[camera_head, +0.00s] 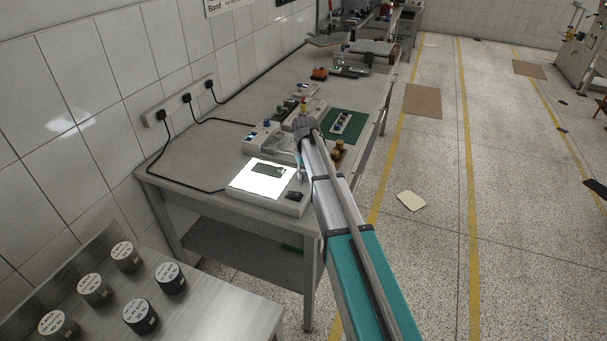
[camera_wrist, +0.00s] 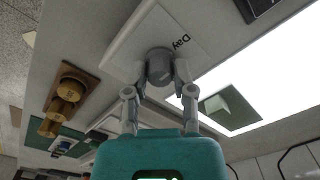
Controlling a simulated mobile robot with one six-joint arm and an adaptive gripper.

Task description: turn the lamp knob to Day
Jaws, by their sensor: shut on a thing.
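The lamp knob (camera_wrist: 160,66) is a grey round knob on a pale plate (camera_wrist: 125,50) with the word "Day" (camera_wrist: 182,42) printed beside it. My gripper (camera_wrist: 161,76) is shut on the knob, one finger on each side. Which setting the knob points to, I cannot tell. In the head view, the light box (camera_head: 250,196) has a brightly lit white panel (camera_head: 251,178), and my gripper (camera_head: 300,172) is at its right end. My arm hides the knob there. The lit panel also shows in the wrist view (camera_wrist: 275,75).
A dark green-grey piece (camera_head: 268,170) lies on the lit panel. A black switch (camera_head: 294,196) sits at the box's front right. A brown wooden holder (camera_wrist: 75,85) and a green mat (camera_head: 346,122) are close by. Black cables run to wall sockets (camera_head: 187,98).

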